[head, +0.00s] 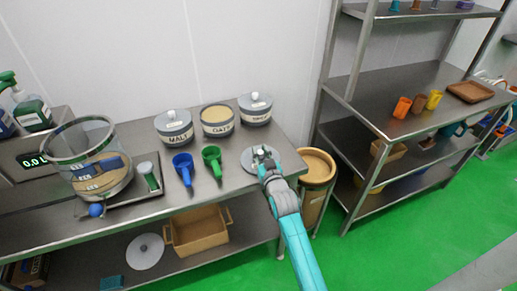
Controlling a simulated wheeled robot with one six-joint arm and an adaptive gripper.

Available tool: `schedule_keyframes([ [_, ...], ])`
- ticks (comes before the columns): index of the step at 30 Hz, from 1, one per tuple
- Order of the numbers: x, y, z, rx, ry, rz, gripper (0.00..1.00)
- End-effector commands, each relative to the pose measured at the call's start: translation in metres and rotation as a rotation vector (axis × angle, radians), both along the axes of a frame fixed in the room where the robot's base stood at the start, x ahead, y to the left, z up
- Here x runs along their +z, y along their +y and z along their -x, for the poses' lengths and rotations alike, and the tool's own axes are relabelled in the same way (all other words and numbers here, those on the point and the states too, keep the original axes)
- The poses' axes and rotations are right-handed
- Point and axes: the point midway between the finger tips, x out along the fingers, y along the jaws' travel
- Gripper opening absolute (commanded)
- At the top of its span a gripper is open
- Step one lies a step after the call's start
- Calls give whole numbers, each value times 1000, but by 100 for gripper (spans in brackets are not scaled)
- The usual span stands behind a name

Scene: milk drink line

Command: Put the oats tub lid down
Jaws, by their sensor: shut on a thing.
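The oats tub (217,129) stands open at the back of the steel table, with pale contents showing. Its grey round lid (247,163) is at the table's right end, in front of the tubs. My gripper (262,156) is over the lid and shut on it, seemingly by the knob, which the gripper hides. The lid looks flat and at or very near the tabletop; I cannot tell whether it touches.
The lidded malt tub (174,134) and another lidded tub (255,118) flank the oats tub. A blue scoop (183,164) and a green scoop (212,157) lie left of the lid. A large glass bowl (80,142) stands further left. A brown bin (316,170) stands beyond the table's right edge.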

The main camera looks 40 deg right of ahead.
Motion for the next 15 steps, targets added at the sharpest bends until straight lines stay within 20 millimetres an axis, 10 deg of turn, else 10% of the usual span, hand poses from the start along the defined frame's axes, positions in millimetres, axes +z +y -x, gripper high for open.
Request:
schedule_keyframes([
  [7, -2, 0, -1, 0, -1, 0, 0],
  [8, -2, 0, -1, 0, -1, 0, 28],
  [10, -2, 0, -1, 0, -1, 0, 46],
  [15, -2, 0, -1, 0, -1, 0, 51],
])
